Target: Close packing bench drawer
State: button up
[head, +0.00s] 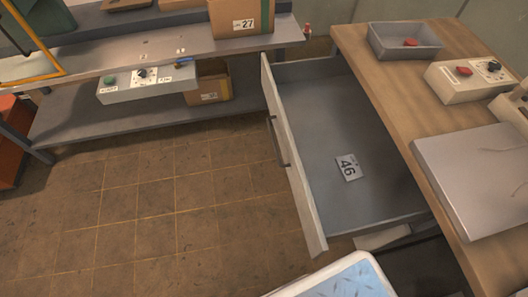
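The packing bench (385,75) has a wooden top and stands on the right in the head view. Its grey drawer (315,120) is pulled far out to the left, over the tiled floor. The drawer's pale front panel (296,175) faces left and carries a dark bar handle (277,141) on its outer side. My gripper is not in view.
The bench top holds a grey tray (405,54) with a red item, a control box (470,80) and a grey metal plate (480,170). A two-level shelf (150,45) with boxes stands at the back left. The tiled floor (160,210) left of the drawer is clear.

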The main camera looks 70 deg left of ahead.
aim_at(321, 113)
jog(key=l+u, duration=0.1)
jog(key=u, duration=0.6)
jog(key=j+u, duration=0.15)
jog(key=u, duration=0.25)
jog(key=j+u, duration=0.1)
jog(key=u, duration=0.3)
jog(key=i+j+u, duration=0.1)
jog(key=u, duration=0.3)
